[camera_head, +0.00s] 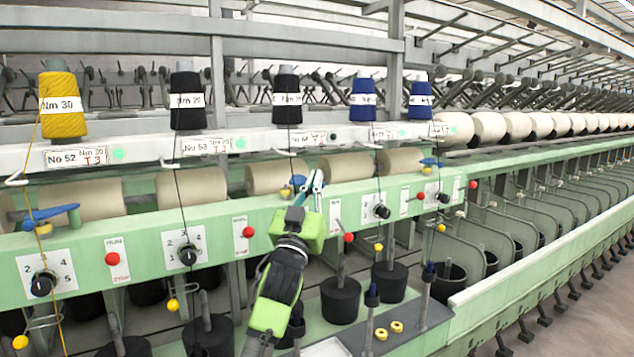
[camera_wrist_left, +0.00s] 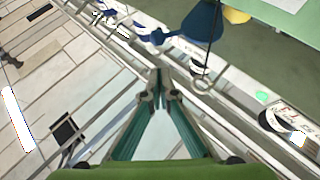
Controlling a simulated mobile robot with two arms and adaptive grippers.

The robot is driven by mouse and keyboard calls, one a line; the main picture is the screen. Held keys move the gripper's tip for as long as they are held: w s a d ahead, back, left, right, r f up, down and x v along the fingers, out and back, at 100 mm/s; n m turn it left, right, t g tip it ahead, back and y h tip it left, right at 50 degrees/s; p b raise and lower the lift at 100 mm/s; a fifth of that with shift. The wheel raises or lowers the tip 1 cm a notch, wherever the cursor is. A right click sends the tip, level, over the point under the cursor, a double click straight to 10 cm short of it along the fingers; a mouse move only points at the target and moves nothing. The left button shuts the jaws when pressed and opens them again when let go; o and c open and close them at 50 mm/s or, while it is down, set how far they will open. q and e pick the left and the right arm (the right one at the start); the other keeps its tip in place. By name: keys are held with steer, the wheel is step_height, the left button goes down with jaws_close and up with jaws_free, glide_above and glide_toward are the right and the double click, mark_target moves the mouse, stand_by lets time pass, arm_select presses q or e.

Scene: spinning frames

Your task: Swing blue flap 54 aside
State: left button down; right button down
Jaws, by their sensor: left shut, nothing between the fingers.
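The blue flap 54 (camera_head: 298,181) sits on the green rail near the No 54 label and is partly hidden behind my left gripper. In the left wrist view a blue flap (camera_wrist_left: 201,22) with a yellow part beside it shows at the top, just beyond my fingertips. My left gripper (camera_head: 316,176) is shut and empty, raised over the front of the rail at the flap. Its closed fingers (camera_wrist_left: 160,82) show in the left wrist view; whether they touch the flap cannot be told. My right gripper is not in view.
Another blue flap (camera_head: 52,214) is at the left, and one more (camera_head: 430,162) at the right. Red buttons (camera_head: 248,232) and black dials (camera_head: 188,257) line the green rail. Thread cones (camera_head: 187,97) stand above, and black pots (camera_head: 341,299) below. The aisle at right is clear.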

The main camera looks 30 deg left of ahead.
arm_select(q)
steer(key=shift+w+a+f, duration=0.2)
steer(key=shift+w+f, duration=0.65)
steer(key=shift+f, duration=0.15)
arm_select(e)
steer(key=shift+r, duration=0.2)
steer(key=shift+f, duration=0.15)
